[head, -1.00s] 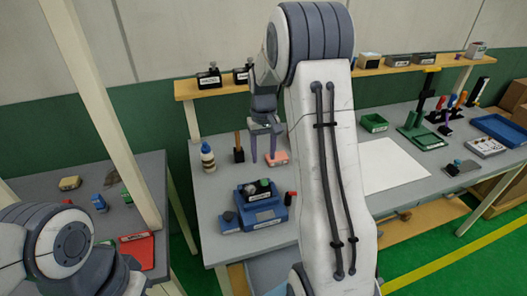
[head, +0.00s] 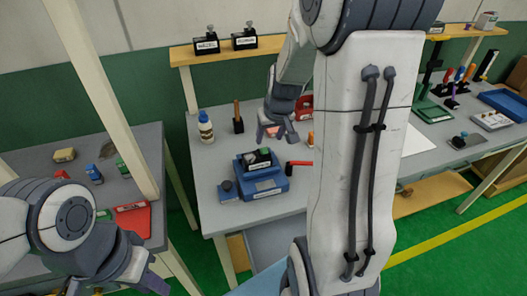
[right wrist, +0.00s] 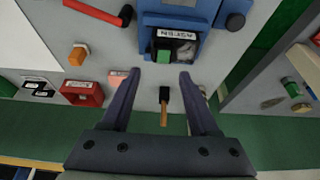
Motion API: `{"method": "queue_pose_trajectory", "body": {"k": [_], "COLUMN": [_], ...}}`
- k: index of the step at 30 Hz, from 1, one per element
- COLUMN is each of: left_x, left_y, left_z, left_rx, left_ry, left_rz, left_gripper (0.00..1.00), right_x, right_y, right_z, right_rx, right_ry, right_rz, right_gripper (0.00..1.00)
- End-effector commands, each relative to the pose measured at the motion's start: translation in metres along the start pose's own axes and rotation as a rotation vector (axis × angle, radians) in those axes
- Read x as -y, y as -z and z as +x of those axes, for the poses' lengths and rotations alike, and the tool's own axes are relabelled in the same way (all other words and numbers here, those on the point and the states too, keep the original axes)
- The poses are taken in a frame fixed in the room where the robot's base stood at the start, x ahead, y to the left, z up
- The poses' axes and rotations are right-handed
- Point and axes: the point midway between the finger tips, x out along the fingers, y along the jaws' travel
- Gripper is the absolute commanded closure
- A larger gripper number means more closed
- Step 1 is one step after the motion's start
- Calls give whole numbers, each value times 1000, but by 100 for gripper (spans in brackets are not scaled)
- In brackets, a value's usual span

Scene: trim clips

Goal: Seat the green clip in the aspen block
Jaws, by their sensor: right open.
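The aspen block (head: 250,161) is black and sits in a blue fixture (head: 270,187) on the table. Its label reads ASPEN in the right wrist view (right wrist: 178,32). The green clip (head: 264,153) is on top of the block, at one end; it also shows in the right wrist view (right wrist: 163,57). I cannot tell how deep it sits. My right gripper (head: 278,136) is open and empty, behind and above the block; its fingers (right wrist: 157,75) are apart from the clip. My left gripper (head: 118,286) is low at left, partly cut off, its jaws unclear.
A bottle (head: 205,127) and a black holder with an orange-handled tool (head: 238,120) stand behind the fixture. A red-handled item (head: 299,163) lies right of it. A shelf (head: 225,53) carries more labelled blocks. A post (head: 105,100) rises between the tables.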

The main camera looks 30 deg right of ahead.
Motion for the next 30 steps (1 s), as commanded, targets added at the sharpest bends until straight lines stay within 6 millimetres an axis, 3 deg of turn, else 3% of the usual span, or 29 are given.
{"method": "queue_pose_trajectory", "body": {"k": [8, 16, 25, 26, 30], "left_x": [0, 0, 0, 0, 0], "left_y": [0, 0, 0, 0, 0], "left_z": [-4, -5, -5, -5, -5], "left_rx": [0, 0, 0, 0, 0], "left_ry": [0, 0, 0, 0, 0], "left_rz": [0, -1, 0, 0, 0], "left_gripper": [73, 73, 73, 73, 73], "right_x": [2, 6, 6, 6, 6], "right_y": [0, -1, 0, 0, 0], "right_z": [23, 62, 67, 67, 67], "right_rx": [4, 4, 0, 0, 0], "right_ry": [1, 1, 0, 0, 0], "right_rz": [-1, 0, -1, -1, -1], "right_gripper": [39, 39, 39, 43, 96]}}
